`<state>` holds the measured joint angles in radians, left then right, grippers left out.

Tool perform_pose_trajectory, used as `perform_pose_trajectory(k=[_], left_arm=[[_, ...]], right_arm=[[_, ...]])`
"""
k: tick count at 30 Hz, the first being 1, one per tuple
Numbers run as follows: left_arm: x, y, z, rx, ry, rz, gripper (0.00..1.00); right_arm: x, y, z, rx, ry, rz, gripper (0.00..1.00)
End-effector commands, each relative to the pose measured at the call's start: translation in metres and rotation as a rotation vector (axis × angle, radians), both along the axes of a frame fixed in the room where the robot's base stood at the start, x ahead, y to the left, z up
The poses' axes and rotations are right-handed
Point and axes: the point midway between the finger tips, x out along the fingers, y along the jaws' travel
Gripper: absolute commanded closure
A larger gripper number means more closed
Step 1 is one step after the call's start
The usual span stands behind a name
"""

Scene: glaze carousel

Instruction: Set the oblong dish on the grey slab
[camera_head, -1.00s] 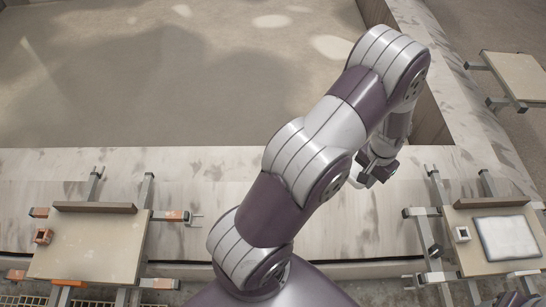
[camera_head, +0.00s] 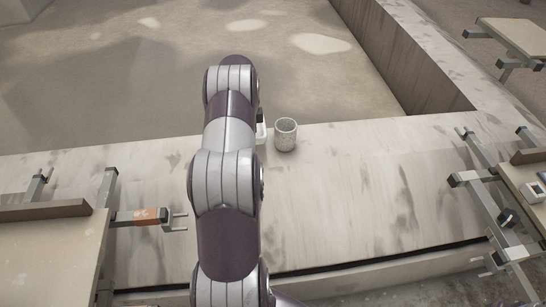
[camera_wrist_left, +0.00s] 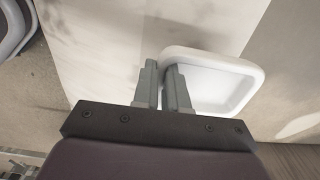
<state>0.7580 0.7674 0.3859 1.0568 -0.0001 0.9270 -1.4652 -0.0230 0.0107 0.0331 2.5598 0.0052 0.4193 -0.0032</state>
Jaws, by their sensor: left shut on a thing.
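The white oblong dish (camera_wrist_left: 222,88) is in the left wrist view, with its rim between my left gripper's fingers (camera_wrist_left: 163,88). My left gripper is shut on it. In the head view my arm hides the gripper, and only a small white piece (camera_head: 261,130) that looks like the dish shows beside the arm. At the right picture edge, a thin sliver of what may be the grey slab (camera_head: 542,175) shows on the right-hand board. The rest of it is out of frame. My right gripper is not in view.
A speckled grey cup (camera_head: 286,136) stands on the pale ledge, close right of the arm. A board (camera_head: 50,255) with metal clamps is at left. A small white block with a hole (camera_head: 533,193) is at far right. The ledge between is mostly clear.

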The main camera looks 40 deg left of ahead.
Motion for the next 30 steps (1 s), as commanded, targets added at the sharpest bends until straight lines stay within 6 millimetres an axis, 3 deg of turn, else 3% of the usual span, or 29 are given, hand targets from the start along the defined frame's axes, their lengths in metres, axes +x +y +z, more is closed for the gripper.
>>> perform_pose_trajectory(k=[1,10,21,24,30], left_arm=[[0.000,0.000,-0.016,0.000,0.000,0.000,1.00],[0.001,-0.001,-0.072,0.000,0.000,0.000,1.00],[0.001,-0.001,-0.078,0.002,-0.001,0.000,1.00],[0.001,-0.001,-0.078,0.001,-0.001,0.000,0.62],[0.001,-0.001,-0.078,0.001,-0.001,0.001,0.62]], right_arm=[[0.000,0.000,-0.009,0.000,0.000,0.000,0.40],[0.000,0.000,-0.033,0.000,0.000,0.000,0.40],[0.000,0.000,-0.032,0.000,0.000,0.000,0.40],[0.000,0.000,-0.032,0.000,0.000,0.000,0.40],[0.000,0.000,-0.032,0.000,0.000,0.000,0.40]])
